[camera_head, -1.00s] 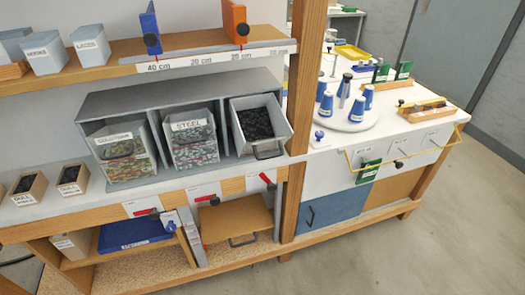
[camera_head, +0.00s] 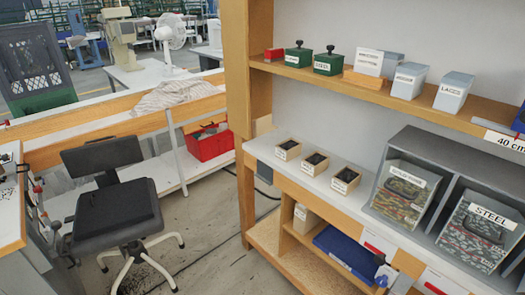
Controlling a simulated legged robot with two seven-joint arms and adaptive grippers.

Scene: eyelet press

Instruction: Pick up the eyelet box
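No box in view carries a label I can read as eyelets, so I cannot tell which one is the eyelet box. Candidates are two green lidded boxes with black knobs, the left one (camera_head: 299,56) and the right one (camera_head: 329,62), on the upper shelf. A grey bin labelled STEEL (camera_head: 484,232) and another grey bin (camera_head: 402,191) with a blurred label sit in the grey rack, both filled with small pieces. Three small open wooden boxes, left (camera_head: 288,150), middle (camera_head: 316,163) and right (camera_head: 344,181), hold dark contents on the counter. Neither of my grippers is in view.
Grey boxes, one labelled LACES (camera_head: 454,92), stand on the upper shelf (camera_head: 385,88). A blue tray (camera_head: 346,252) lies on the low shelf. A black swivel chair (camera_head: 115,205) and a red crate (camera_head: 209,143) stand left of the shelving. Some floor between is open.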

